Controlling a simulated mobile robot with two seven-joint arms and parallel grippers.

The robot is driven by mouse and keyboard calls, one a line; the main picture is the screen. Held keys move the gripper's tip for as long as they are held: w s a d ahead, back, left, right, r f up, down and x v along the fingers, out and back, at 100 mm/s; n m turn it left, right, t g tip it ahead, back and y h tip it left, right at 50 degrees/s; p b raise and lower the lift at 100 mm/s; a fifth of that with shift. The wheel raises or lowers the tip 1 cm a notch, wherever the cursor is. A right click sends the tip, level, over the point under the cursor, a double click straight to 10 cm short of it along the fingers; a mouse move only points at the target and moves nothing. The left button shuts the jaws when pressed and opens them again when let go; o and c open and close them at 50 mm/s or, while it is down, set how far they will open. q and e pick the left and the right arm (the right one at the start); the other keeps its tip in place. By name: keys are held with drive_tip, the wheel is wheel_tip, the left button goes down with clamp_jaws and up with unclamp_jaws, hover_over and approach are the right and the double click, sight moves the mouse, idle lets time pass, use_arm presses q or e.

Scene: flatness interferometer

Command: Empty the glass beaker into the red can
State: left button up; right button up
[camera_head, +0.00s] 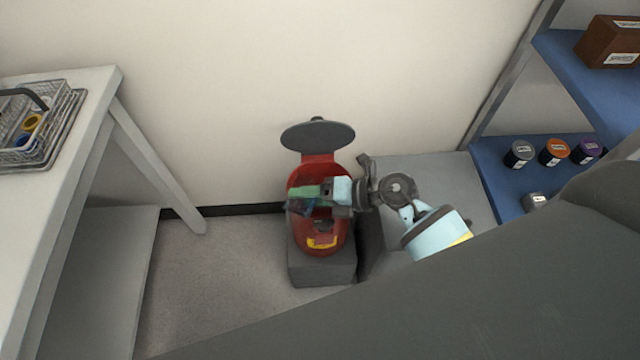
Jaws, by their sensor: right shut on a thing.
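The red can (305,238) stands on a grey block against the wall. Its round dark lid (318,136) is swung up and open at the back. My right arm reaches in from the right, and my right gripper (312,195) is over the can's mouth. It is shut on a small see-through thing that looks like the glass beaker (298,207), at the left of the can's mouth. The beaker's outline is small and partly hidden by the green fingers; I cannot tell its tilt or what is in it. My left gripper is not in view.
A white table (95,90) at the left carries a wire basket (62,95). A blue shelf (490,165) at the right holds several small jars and, higher up, a brown box (608,42). Bare floor (215,275) lies left of the can.

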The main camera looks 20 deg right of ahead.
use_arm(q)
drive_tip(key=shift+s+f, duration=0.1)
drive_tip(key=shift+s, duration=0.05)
use_arm(e)
drive_tip(key=shift+r, duration=0.15)
drive_tip(key=shift+w, duration=0.1)
drive_tip(key=shift+w+d+f+m+y+b, duration=0.15)
drive_tip(key=shift+d+f+m+y+b, duration=0.2)
drive_tip(key=shift+b, duration=0.25)
drive_tip(key=shift+w+d+b, duration=0.1)
drive_tip(key=shift+w+b, duration=0.1)
drive_tip(key=shift+b, duration=0.1)
drive_tip(key=shift+w+d+f+m+b, duration=0.1)
drive_tip(key=shift+w+d+m+b, duration=0.1)
drive_tip(key=shift+m+b, duration=0.2)
drive_tip(key=shift+w+d+m+y, duration=0.1)
drive_tip(key=shift+m+y, duration=0.15)
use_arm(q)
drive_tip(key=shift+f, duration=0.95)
use_arm(e)
drive_tip(key=shift+g, duration=0.3)
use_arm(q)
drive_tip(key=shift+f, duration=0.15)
use_arm(e)
drive_tip(key=shift+w+d+f+y, duration=0.1)
drive_tip(key=shift+f+y, duration=0.15)
drive_tip(key=shift+y, duration=0.05)
